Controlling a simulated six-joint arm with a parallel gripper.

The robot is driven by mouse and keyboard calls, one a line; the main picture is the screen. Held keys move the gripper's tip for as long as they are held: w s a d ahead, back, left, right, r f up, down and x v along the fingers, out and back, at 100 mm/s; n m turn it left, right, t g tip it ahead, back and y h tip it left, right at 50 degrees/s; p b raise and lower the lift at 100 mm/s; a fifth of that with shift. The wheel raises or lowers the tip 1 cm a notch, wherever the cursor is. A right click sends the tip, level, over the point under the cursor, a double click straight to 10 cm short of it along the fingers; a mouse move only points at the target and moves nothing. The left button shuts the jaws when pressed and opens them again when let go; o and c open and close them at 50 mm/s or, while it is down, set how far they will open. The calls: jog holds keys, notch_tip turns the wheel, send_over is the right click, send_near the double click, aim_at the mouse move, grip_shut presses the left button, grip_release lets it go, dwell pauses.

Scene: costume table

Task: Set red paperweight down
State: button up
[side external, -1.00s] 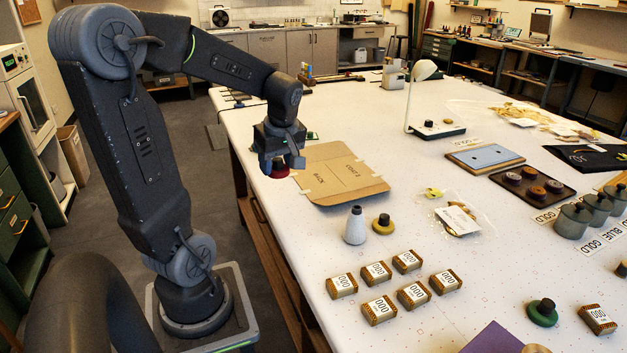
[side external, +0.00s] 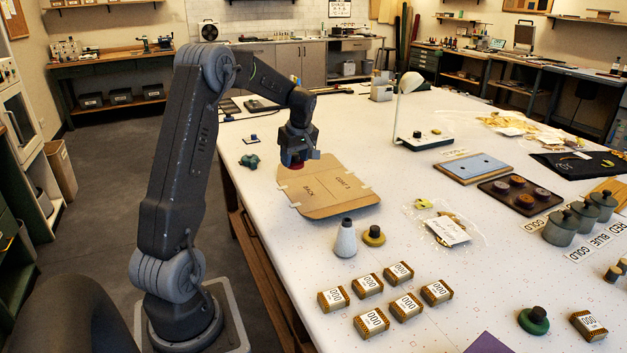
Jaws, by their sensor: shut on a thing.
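My gripper (side external: 294,158) points down over the left edge of the cardboard pattern piece. A yellow paperweight (side external: 374,237) with a dark knob and a green paperweight (side external: 534,322) stand on the table.
A white-grey cone bottle (side external: 346,238) stands just in front of the cardboard. Several labelled "000" boxes (side external: 367,285) stand nearer. A lamp (side external: 408,90) rises behind, right of the arm. The table between the cardboard and the plastic bag (side external: 446,228) is clear.

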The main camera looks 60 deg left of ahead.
send_over(312, 187)
jog(key=f, duration=0.3)
jog(key=shift+w+d+f, duration=0.15)
jog(key=shift+d, duration=0.2)
jog(key=shift+f, duration=1.9)
jog(key=shift+f, duration=0.15)
jog(key=o, duration=1.1)
jog(key=shift+c, duration=0.2)
